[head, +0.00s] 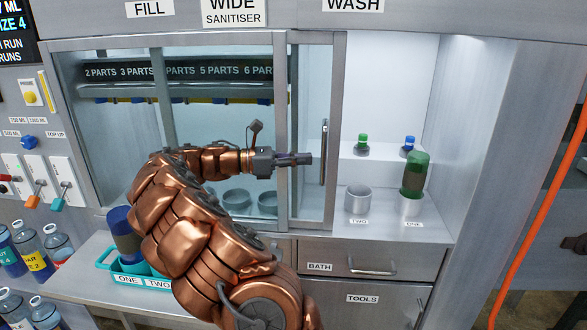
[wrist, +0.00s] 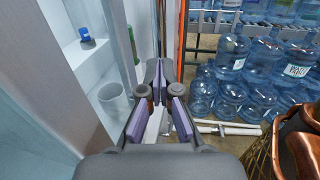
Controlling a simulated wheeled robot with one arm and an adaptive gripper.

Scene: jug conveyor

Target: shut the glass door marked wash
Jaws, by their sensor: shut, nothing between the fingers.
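The WASH label (head: 352,5) is above the right-hand bay. The glass door with a vertical bar handle (head: 323,152) stands at the left of this bay. The bay's right part is open, with its white inside showing. My gripper (head: 308,158) is shut and empty, in front of the door and pointing right. Its tips appear just left of the handle in the head view; I cannot tell whether they touch anything. In the wrist view my gripper (wrist: 158,95) has its fingers together, with the open bay on the left.
Inside the bay are a grey cup (head: 358,199), a green bottle upside down on a holder (head: 414,175), and small green-capped (head: 362,144) and blue-capped (head: 408,146) bottles. A BATH drawer (head: 345,258) is below. Big water jugs (wrist: 265,70) stand beyond the cabinet.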

